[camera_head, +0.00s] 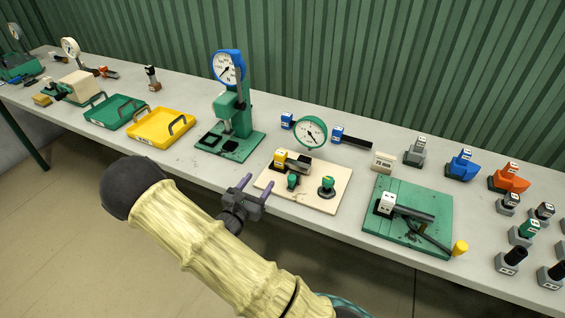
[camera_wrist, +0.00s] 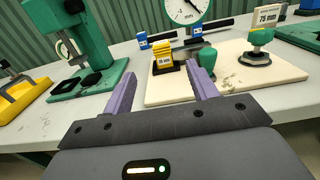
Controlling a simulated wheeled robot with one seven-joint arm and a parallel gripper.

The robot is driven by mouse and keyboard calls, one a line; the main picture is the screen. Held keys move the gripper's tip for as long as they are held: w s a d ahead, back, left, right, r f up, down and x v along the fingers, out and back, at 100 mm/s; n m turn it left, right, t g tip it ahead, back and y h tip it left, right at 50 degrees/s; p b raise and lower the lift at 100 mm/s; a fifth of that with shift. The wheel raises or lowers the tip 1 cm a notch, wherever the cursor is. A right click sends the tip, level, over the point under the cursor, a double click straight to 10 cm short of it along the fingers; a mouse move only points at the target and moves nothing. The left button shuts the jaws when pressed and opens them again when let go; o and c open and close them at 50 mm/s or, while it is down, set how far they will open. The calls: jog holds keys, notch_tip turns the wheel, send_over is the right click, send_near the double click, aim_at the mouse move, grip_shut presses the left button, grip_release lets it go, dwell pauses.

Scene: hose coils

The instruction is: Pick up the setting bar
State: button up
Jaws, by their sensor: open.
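Several dark bars with coloured, labelled end blocks are in view, and I cannot tell for certain which is the setting bar. A yellow-ended bar (camera_head: 290,161) lies on a cream board (camera_head: 325,197); its labelled yellow end (camera_wrist: 164,62) also shows in the wrist view, between my fingers. A blue-ended bar (camera_head: 352,138) lies behind the board. A white-ended bar (camera_head: 408,208) rests on a green plate (camera_head: 432,192). My gripper (camera_head: 259,183) is open and empty at the table's front edge, apart from the yellow-ended bar; its fingers point toward the board in the wrist view (camera_wrist: 160,72).
A green-rimmed dial (camera_head: 311,131) stands behind the board, and two green knobs (camera_head: 327,186) (camera_head: 292,181) rise from it. A green gauge stand (camera_head: 243,112) is left of it. Yellow (camera_head: 165,138) and green trays (camera_head: 119,116) lie further left. Labelled blocks crowd the right end.

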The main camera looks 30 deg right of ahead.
jog(key=p, duration=0.2)
send_near(278, 155)
jog(key=x, duration=0.4)
jog(key=shift+w+d, duration=0.15)
jog(key=shift+d, duration=0.2)
jog(key=shift+d, duration=0.1)
jog(key=shift+w+d, duration=0.25)
jog(key=shift+w, duration=0.05)
jog(key=p+x, duration=0.1)
jog(key=x, duration=0.3)
jog(key=shift+w+d+f, duration=0.1)
jog(key=shift+d+f, duration=0.05)
jog(key=shift+f, duration=0.05)
grip_shut()
jog(key=shift+r, duration=0.2)
notch_tip(278, 155, up, 10)
jog(key=shift+f+b, duration=0.15)
jog(key=shift+b, duration=0.35)
